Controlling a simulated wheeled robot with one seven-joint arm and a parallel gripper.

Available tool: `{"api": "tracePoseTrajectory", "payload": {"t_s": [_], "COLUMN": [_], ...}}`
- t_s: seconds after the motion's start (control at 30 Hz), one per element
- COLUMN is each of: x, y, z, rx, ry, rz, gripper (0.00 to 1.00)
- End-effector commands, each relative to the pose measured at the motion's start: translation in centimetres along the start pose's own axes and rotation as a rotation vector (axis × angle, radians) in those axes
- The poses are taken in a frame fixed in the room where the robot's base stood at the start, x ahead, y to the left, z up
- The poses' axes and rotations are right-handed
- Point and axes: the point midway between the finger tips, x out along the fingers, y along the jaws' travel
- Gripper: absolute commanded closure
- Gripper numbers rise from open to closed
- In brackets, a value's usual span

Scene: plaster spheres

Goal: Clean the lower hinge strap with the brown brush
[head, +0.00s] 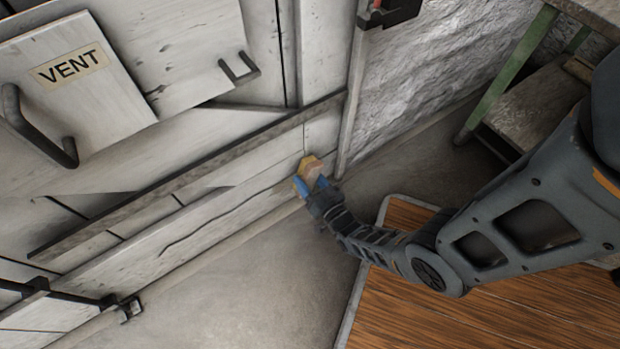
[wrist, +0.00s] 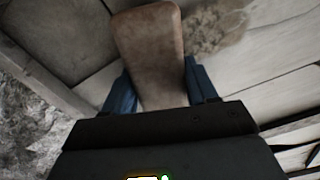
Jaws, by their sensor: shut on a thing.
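My gripper (head: 309,184) is low by the right end of the white plank door. Its blue fingers are shut on the brown brush (head: 312,167), which shows as a yellowish-brown block in the head view. In the wrist view the brush (wrist: 150,50) is a brown rounded block between the fingers (wrist: 162,92); its bristles are hidden. A long dark strap (head: 190,178), which looks like the lower hinge strap, runs slantwise across the door to the frame post. The brush appears just below its right part. I cannot tell whether the brush touches the door.
A brownish smudge (wrist: 215,27) lies on pale boards beside the brush. The door carries a VENT label (head: 70,67) and dark handles (head: 40,128). A rough white wall (head: 425,75) and green-legged bench (head: 508,72) stand right. A wooden platform (head: 400,318) lies under my arm; concrete floor is clear left.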

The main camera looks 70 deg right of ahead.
Motion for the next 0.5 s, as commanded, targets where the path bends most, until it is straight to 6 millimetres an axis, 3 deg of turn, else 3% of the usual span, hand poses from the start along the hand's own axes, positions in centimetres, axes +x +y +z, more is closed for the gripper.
{"api": "tracePoseTrajectory", "payload": {"t_s": [0.5], "x": [0.1], "y": [0.0], "z": [2.4], "rx": [0.000], "ry": [0.001], "rz": [0.000], "gripper": [0.77]}}
